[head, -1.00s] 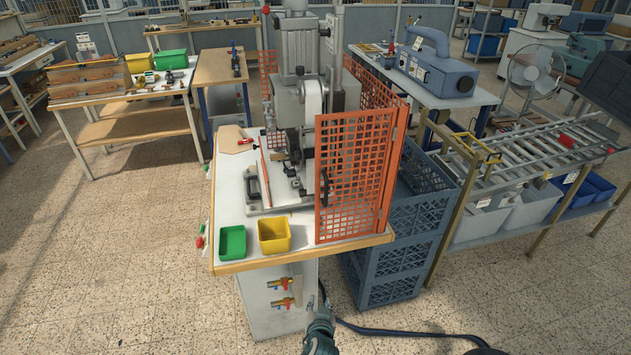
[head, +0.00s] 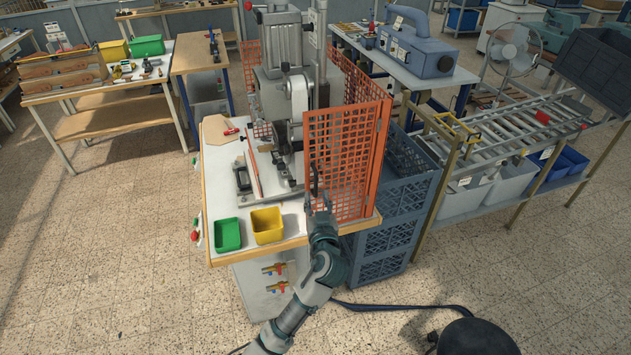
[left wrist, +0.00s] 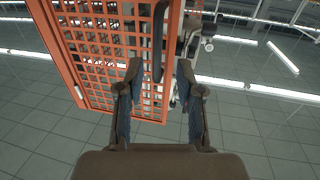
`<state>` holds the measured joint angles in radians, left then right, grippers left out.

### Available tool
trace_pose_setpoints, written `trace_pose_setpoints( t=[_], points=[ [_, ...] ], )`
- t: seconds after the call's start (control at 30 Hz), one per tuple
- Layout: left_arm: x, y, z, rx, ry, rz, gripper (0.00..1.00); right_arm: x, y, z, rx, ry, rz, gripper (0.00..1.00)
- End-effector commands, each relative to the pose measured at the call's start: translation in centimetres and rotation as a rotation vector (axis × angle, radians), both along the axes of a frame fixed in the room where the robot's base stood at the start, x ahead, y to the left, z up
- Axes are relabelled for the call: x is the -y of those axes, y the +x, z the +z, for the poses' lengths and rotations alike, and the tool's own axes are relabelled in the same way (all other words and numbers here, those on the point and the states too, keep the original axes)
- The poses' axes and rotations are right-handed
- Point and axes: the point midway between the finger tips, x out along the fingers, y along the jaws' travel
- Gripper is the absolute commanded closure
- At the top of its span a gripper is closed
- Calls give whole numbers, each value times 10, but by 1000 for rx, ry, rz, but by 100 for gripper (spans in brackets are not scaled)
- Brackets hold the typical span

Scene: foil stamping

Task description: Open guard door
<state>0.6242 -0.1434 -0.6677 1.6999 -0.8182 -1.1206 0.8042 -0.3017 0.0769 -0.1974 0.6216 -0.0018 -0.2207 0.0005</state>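The guard door (head: 338,165) is an orange mesh panel across the front right of the stamping press (head: 283,95). A dark upright handle (head: 315,178) sits at the door's left edge. In the left wrist view the door (left wrist: 105,50) fills the left and the dark handle (left wrist: 158,45) shows at its edge. My left gripper (head: 320,205) is in front of the door's lower left corner. Its two fingers stand apart in the left wrist view (left wrist: 159,70), with the handle beyond and between them. Contact cannot be seen. My right gripper is not in view.
A green bin (head: 227,235) and a yellow bin (head: 267,225) stand on the press table (head: 222,190), left of my left gripper. Stacked blue crates (head: 385,245) stand right of the table. A roller conveyor (head: 510,135) is farther right. The floor in front is open.

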Motion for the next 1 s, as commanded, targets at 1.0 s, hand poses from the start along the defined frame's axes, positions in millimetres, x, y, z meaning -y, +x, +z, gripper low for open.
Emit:
trace_pose_setpoints(
  t=[1.0],
  points=[
    [-6,62,0,0,2,0,100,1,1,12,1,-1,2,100]
  ],
)
